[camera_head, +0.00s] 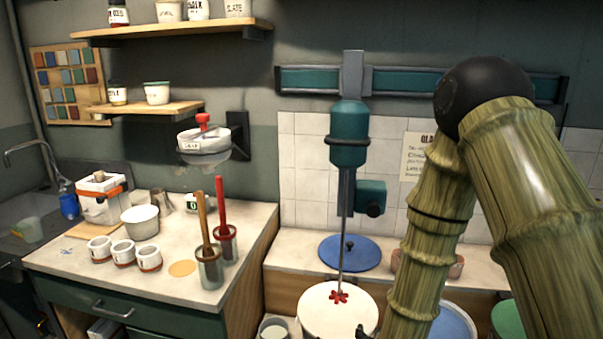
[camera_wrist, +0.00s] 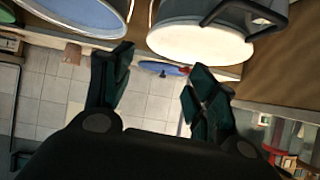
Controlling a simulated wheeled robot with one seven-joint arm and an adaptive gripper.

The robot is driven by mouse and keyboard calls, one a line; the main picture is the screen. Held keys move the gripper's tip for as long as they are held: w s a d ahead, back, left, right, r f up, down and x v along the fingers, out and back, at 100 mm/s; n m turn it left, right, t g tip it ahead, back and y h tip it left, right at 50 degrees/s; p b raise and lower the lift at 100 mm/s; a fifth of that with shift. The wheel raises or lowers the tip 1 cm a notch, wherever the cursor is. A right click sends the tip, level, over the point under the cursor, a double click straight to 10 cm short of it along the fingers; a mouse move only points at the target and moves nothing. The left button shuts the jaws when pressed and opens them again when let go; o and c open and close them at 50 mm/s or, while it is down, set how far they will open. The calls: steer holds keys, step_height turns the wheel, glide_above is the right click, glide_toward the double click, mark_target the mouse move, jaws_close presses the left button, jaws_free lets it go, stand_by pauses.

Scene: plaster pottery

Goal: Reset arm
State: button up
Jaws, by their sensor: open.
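My gripper (camera_wrist: 162,72) is open in the wrist view, its two dark green fingers apart with nothing between them. In the head view my arm comes down on the right, and only a dark bit of the gripper shows at the bottom edge. In the wrist view a white-topped bucket (camera_wrist: 200,40) with a dark handle is just beyond the right finger. In the head view a round white top (camera_head: 325,310) with a red mixer head (camera_head: 339,297) on it is left of my arm.
A teal mixer (camera_head: 349,135) hangs on a wall rail, its thin shaft reaching down to the red head. A blue lid (camera_head: 350,252) lies on the rear ledge. The left counter (camera_head: 170,290) holds cups, a tub and two handled tools in jars. Shelves (camera_head: 170,28) hold pots.

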steer(key=s+d+f+n+g+y, duration=0.15)
steer(key=s+f+g, duration=0.45)
steer(key=s+f, duration=1.1)
steer(key=s+d+f+g, duration=0.1)
steer(key=s+f+g, duration=0.25)
steer(key=s, duration=0.55)
steer(key=s+d+f+g, duration=0.1)
steer(key=s+f+g, duration=0.1)
steer(key=s+f, duration=0.45)
steer(key=t+h+p, duration=0.5)
steer(key=t+p, duration=0.2)
steer(key=t, duration=1.1)
glide_toward(373, 211)
steer(key=shift+m+g, duration=0.25)
steer(key=p+x, duration=0.3)
steer(key=x, duration=0.6)
steer(key=shift+w+d+r, duration=0.1)
steer(key=shift+w+r, duration=0.05)
steer(key=shift+w, duration=0.25)
steer(key=shift+x, duration=0.85)
